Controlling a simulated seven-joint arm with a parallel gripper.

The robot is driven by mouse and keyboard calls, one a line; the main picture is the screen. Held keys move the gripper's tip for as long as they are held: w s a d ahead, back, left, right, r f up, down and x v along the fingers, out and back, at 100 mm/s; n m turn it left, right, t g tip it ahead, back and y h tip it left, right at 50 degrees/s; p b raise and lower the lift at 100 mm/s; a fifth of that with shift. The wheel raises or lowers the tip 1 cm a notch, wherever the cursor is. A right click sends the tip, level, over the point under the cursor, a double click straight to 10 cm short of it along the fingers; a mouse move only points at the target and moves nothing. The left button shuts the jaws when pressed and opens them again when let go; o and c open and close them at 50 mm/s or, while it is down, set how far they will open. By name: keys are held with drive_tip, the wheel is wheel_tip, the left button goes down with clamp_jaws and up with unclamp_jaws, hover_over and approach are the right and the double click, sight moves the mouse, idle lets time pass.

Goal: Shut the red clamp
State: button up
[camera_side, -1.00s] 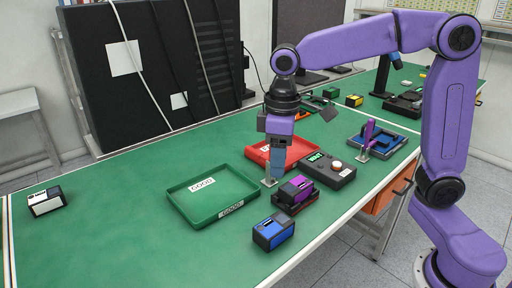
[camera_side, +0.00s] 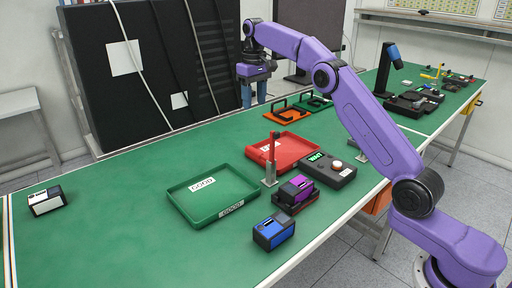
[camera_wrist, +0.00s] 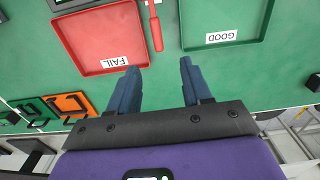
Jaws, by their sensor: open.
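The red clamp (camera_side: 274,150) stands between the green tray and the red tray in the side view. Its red handle points upright above a small metal mount. In the wrist view the red handle (camera_wrist: 155,33) shows at the top, between the two trays. My gripper (camera_side: 254,101) is at the back of the table, well behind and above the clamp, not touching it. In the wrist view its blue fingers (camera_wrist: 160,68) are spread apart with nothing between them.
The green GOOD tray (camera_side: 230,210) is left of the clamp; the red FAIL tray (camera_side: 306,140) is behind it. A purple-topped device (camera_side: 296,190), a grey box with a display (camera_side: 340,180) and a blue device (camera_side: 273,232) stand at the front. Left table is mostly clear.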

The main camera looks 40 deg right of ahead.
drive_tip(key=d, duration=0.1)
approach(256, 150)
wheel_tip(256, 150, down, 9)
drive_tip(key=shift+r, duration=0.2)
idle(0.6)
drive_tip(key=c, duration=0.8)
